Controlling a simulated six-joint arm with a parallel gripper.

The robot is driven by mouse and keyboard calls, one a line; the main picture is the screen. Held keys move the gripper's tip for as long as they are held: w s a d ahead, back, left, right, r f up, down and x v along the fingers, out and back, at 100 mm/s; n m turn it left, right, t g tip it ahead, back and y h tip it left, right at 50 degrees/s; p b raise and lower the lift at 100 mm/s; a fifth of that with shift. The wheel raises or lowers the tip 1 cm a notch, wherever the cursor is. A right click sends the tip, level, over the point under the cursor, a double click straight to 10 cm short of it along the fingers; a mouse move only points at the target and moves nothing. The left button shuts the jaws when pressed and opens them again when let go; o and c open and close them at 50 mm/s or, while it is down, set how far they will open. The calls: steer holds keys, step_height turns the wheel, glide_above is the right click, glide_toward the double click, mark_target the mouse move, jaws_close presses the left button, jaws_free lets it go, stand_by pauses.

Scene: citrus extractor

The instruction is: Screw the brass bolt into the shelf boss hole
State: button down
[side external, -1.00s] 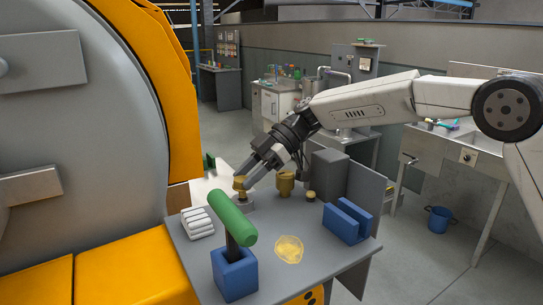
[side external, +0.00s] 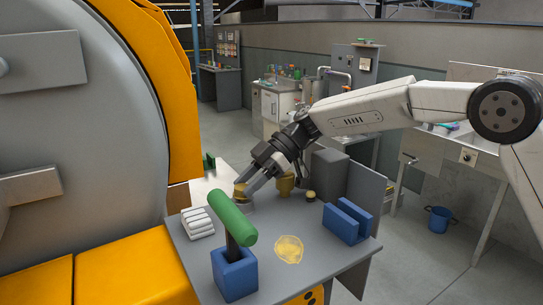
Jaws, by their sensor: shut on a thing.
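My gripper (side external: 247,188) reaches down from the upper right to the back left of the grey shelf. It is shut on the brass bolt (side external: 240,190), whose wide brass head shows at the fingertips. The bolt is over a low grey boss (side external: 249,207) on the shelf, just behind the green-handled tool. The bolt's shank and the hole are hidden, so I cannot tell how deep the bolt sits or whether it is in the hole.
A green-handled tool (side external: 232,218) stands tilted in a blue holder (side external: 235,275) in front. White rolls (side external: 197,223) lie left. A brass cup (side external: 286,187), a small brass knob (side external: 310,196), a grey box (side external: 329,174), a blue slotted block (side external: 347,222) and a yellow disc (side external: 289,249) are right.

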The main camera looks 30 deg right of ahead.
steer(key=shift+c, duration=1.1)
jaws_free()
steer(key=shift+r, duration=0.1)
steer(key=shift+r, duration=1.45)
steer(key=s+d+r, duration=0.2)
steer(key=s+r, duration=0.3)
steer(key=s, duration=0.1)
steer(key=s+d+r, duration=0.2)
steer(key=s+r, duration=0.3)
steer(key=s, duration=0.2)
steer(key=shift+s+d, duration=0.15)
steer(key=shift+d, duration=0.1)
